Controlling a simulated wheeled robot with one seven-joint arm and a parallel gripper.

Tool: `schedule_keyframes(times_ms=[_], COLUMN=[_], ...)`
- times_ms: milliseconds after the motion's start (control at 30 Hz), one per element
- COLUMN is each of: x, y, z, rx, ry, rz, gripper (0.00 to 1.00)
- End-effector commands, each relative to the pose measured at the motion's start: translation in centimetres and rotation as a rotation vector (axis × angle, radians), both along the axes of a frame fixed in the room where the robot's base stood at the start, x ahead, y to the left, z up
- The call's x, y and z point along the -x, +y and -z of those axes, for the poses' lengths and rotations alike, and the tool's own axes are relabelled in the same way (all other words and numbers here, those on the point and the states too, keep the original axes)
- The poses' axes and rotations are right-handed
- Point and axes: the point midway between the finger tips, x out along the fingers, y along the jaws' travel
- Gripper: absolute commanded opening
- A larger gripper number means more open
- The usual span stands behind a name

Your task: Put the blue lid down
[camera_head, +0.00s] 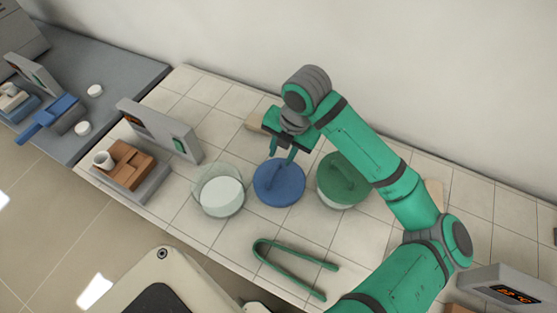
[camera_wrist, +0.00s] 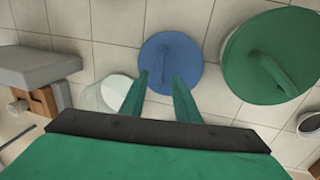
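The blue lid (camera_head: 279,188) lies flat on the tiled bench, between an open glass jar (camera_head: 218,190) and a jar with a green lid (camera_head: 343,172). In the wrist view the blue lid (camera_wrist: 170,52) is ahead of my fingertips, with its raised handle in line with the gap between them. My gripper (camera_head: 283,158) is over the lid's far edge, pointing down. Its two fingers are apart with nothing between them, as the wrist view also shows (camera_wrist: 160,78). The exact height of the fingertips above the lid is hard to tell.
Green tongs (camera_head: 295,270) lie on the bench in front. A balance (camera_head: 140,180) with a brown block and white cup stands at the left. A device with a red display (camera_head: 515,293) is at the lower right. Bare tiles lie between the lid and tongs.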

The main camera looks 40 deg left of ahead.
Motion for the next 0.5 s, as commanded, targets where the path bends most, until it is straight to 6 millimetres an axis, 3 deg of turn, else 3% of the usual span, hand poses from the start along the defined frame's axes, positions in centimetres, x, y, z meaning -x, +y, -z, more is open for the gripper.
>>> schedule_keyframes(times_ms=[200,500], x=[-0.1,0.0], y=[-0.3,-0.5], z=[-2.6,-3.3], rx=[0.000,0.000], ry=[0.000,0.002], rz=[-0.002,-0.002], gripper=[0.29,0.29])
